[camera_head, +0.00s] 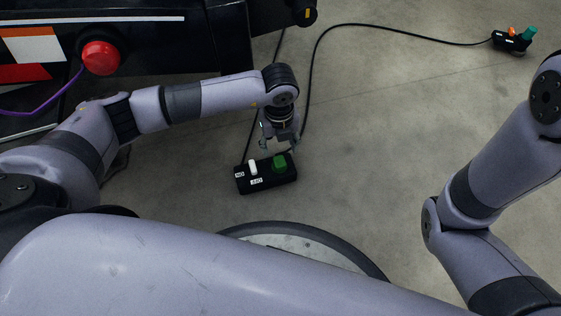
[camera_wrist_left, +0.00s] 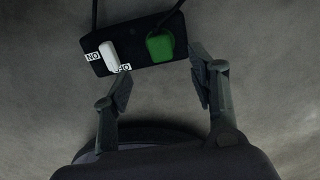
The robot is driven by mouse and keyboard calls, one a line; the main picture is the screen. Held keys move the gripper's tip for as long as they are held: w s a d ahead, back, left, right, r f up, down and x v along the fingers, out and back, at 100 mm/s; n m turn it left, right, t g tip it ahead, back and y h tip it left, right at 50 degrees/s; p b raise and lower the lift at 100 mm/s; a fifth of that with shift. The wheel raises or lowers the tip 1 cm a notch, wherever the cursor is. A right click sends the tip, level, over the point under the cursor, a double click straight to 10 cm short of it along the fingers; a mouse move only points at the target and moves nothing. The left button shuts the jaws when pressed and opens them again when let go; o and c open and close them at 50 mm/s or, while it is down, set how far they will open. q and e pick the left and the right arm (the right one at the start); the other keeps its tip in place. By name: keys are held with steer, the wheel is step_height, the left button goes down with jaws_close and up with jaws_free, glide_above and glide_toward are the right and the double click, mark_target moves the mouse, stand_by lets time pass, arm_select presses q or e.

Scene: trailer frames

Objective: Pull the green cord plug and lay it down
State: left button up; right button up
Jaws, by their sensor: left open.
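The green plug (camera_head: 279,163) sits in the right part of a black socket box (camera_head: 262,184) on the floor. In the left wrist view the green plug (camera_wrist_left: 160,47) shows at the right end of the box (camera_wrist_left: 135,58), between the fingertips and a little beyond them. My left gripper (camera_head: 279,146) is above the box, just behind the green plug; in the left wrist view the gripper (camera_wrist_left: 157,82) is open with nothing between its fingers. A white plug (camera_head: 252,167) is left of the green one, beside labels. My right gripper is out of view.
A second black box (camera_head: 511,41) with orange and teal plugs lies at the far right, joined to a long black cord (camera_head: 400,32). A dark trailer part with a red round cap (camera_head: 101,58) is at the upper left. Bare concrete floor (camera_head: 370,130) lies right of the near box.

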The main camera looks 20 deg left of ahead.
mark_target(279, 160)
arm_select(q)
steer(key=shift+f, duration=0.15)
step_height(279, 160, down, 6)
steer(key=b, duration=0.6)
steer(key=shift+f+b, duration=0.4)
steer(key=shift+f, duration=1)
steer(key=shift+p, duration=0.6)
steer(key=shift+c, duration=0.4)
jaws_close()
steer(key=shift+r, duration=0.1)
